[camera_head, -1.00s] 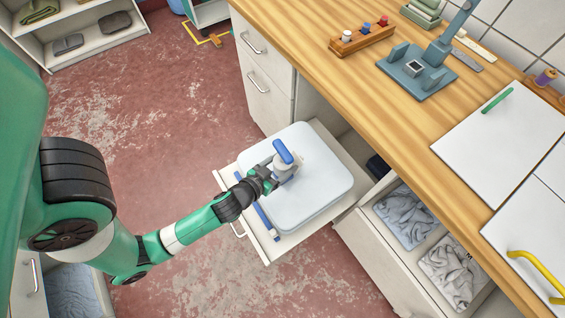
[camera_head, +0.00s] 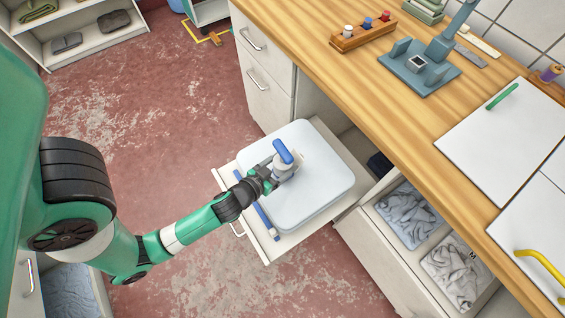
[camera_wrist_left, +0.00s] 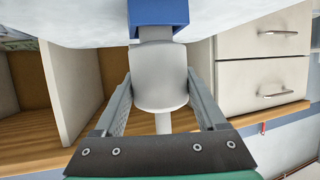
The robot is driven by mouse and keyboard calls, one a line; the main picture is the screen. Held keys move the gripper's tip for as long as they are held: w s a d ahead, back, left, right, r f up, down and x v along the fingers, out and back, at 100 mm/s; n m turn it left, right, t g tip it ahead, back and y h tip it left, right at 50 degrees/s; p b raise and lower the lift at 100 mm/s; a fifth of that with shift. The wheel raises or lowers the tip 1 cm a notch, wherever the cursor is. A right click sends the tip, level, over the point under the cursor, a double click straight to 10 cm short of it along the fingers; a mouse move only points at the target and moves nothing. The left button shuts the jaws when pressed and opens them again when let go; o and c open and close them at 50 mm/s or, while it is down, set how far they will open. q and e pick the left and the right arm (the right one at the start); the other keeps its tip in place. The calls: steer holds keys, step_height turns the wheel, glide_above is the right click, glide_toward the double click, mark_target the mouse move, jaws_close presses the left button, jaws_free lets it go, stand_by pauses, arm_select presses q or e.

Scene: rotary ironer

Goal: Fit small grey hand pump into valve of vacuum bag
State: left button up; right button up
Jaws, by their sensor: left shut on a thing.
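The small grey hand pump (camera_head: 286,168) has a pale body and a blue handle. My left gripper (camera_head: 272,178) is shut on its body. In the left wrist view the pump (camera_wrist_left: 160,75) stands between the two fingers (camera_wrist_left: 160,105), with a thin pale stem at one end and the blue handle at the other. The pale vacuum bag (camera_head: 318,185) lies puffed up in an open drawer, under the pump. The valve is hidden behind the pump and gripper, so I cannot tell whether the pump sits in it. My right gripper is not in view.
A blue strip (camera_head: 262,220) lies along the bag's near left edge in the drawer (camera_head: 277,250). The wooden worktop (camera_head: 400,105) rises beside it, with a grey-blue press stand (camera_head: 420,72) on top. Another open drawer (camera_head: 384,235) holds grey cloths.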

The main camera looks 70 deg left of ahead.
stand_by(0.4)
arm_select(q)
steer(key=shift+f+b, duration=0.3)
steer(key=shift+b, duration=0.05)
steer(key=o, duration=1.5)
